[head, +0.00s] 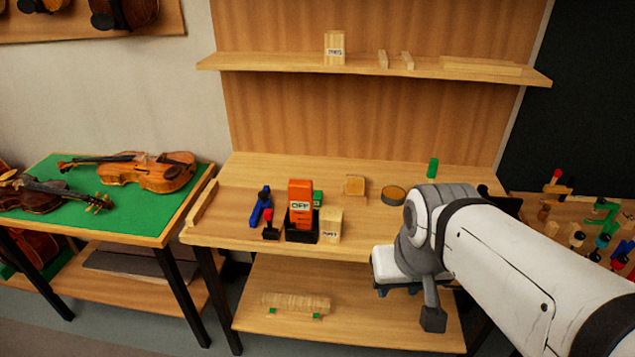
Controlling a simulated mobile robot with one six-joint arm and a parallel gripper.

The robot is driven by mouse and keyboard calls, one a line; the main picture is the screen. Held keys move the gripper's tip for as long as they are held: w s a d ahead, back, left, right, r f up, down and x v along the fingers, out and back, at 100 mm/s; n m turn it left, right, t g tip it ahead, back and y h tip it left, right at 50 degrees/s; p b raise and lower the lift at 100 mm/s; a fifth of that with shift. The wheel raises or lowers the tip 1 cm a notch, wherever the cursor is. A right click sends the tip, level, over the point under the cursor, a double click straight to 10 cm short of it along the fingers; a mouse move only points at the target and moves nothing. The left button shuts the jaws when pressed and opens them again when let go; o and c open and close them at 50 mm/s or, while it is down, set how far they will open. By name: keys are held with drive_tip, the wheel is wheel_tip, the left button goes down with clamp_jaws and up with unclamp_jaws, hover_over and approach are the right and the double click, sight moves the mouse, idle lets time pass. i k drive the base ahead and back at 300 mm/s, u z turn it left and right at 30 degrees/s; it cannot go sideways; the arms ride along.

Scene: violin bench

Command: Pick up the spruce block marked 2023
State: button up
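Two pale wooden blocks carry small dark labels. One block (331,225) stands on the workbench (365,237) near its front edge, just right of the orange box marked OFF. The other block (335,48) stands on the upper shelf (290,69). Both labels are too small and blurred for me to read for sure, so I cannot tell which is marked 2023. My gripper (398,290) is in front of the bench's front edge, to the right of the bench block and apart from it. My arm hides part of it, and I cannot see whether its fingers are apart.
The orange box (300,203) sits in a dark holder left of the bench block. A blue tool (260,207), a small wooden block (354,185), a round tin (393,194) and a green cylinder (433,167) are also on the bench. Violins lie on the left table (107,222).

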sight(355, 185)
drive_tip(key=u, duration=2.55)
drive_tip(key=i, duration=0.1)
drive_tip(key=z, duration=2.2)
drive_tip(key=i, duration=1.05)
drive_tip(key=z, duration=0.6)
drive_tip(key=k, duration=0.8)
drive_tip(key=z, duration=0.15)
drive_tip(key=i, duration=0.85)
drive_tip(key=u, duration=0.05)
